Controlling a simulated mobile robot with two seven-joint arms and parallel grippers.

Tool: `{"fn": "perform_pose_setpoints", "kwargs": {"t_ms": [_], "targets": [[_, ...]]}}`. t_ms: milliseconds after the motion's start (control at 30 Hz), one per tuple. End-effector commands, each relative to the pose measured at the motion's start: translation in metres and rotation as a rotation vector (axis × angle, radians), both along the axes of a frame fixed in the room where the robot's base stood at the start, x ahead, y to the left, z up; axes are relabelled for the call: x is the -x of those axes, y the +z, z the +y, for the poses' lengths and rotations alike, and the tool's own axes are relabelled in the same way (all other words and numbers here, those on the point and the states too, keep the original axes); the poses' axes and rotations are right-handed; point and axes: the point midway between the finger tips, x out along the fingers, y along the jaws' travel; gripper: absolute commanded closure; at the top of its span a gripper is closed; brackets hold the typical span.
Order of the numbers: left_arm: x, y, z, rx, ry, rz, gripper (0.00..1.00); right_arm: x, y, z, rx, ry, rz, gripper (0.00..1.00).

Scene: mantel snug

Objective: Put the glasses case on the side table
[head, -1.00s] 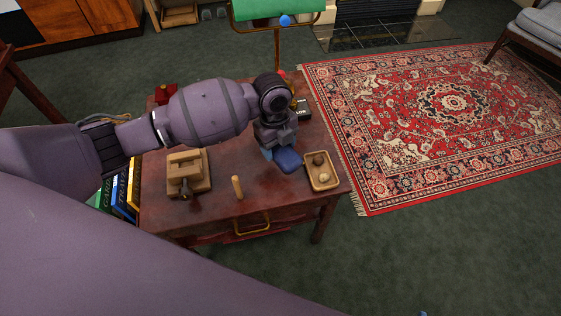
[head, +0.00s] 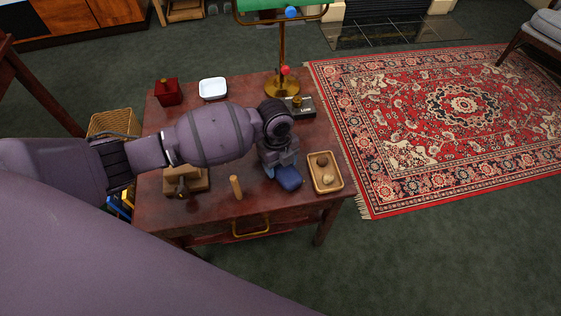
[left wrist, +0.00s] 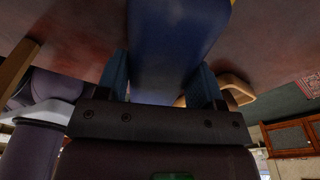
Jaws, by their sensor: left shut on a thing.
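The blue glasses case (head: 289,178) is between the fingers of my left gripper (head: 281,167), which is shut on it. It is over the front right part of the reddish-brown wooden side table (head: 262,200), left of a small tray. In the left wrist view the case (left wrist: 175,40) runs up between the two fingers (left wrist: 162,85), with the tabletop close behind it. I cannot tell whether the case touches the tabletop. My right gripper is not in view.
On the table are a tan tray (head: 326,187) with small round things, an upright wooden peg (head: 236,187), a wooden block piece (head: 185,180), a white dish (head: 213,88), a red box (head: 168,93) and a brass lamp (head: 282,86). The front edge has a drawer handle (head: 251,228).

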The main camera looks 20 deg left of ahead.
Motion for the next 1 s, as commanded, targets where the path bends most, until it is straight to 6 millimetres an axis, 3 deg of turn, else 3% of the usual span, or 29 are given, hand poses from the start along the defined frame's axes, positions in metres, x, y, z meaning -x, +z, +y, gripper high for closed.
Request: {"fn": "perform_pose_setpoints", "kwargs": {"t_ms": [200,233,367,733,1000], "targets": [[0.000,-0.004,0.000,0.000,0.000,0.000,0.65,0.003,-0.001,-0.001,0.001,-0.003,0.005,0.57],[0.000,-0.003,0.000,0.000,0.000,0.000,0.34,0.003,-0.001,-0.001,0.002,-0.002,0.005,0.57],[0.000,-0.003,0.000,0.000,0.000,0.000,0.14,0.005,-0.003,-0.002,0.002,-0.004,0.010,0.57],[0.000,0.002,0.000,0.001,0.000,-0.002,0.13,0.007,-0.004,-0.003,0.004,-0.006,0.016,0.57],[-0.005,0.048,0.004,0.000,0.001,-0.011,0.13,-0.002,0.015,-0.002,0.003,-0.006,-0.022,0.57]]}}
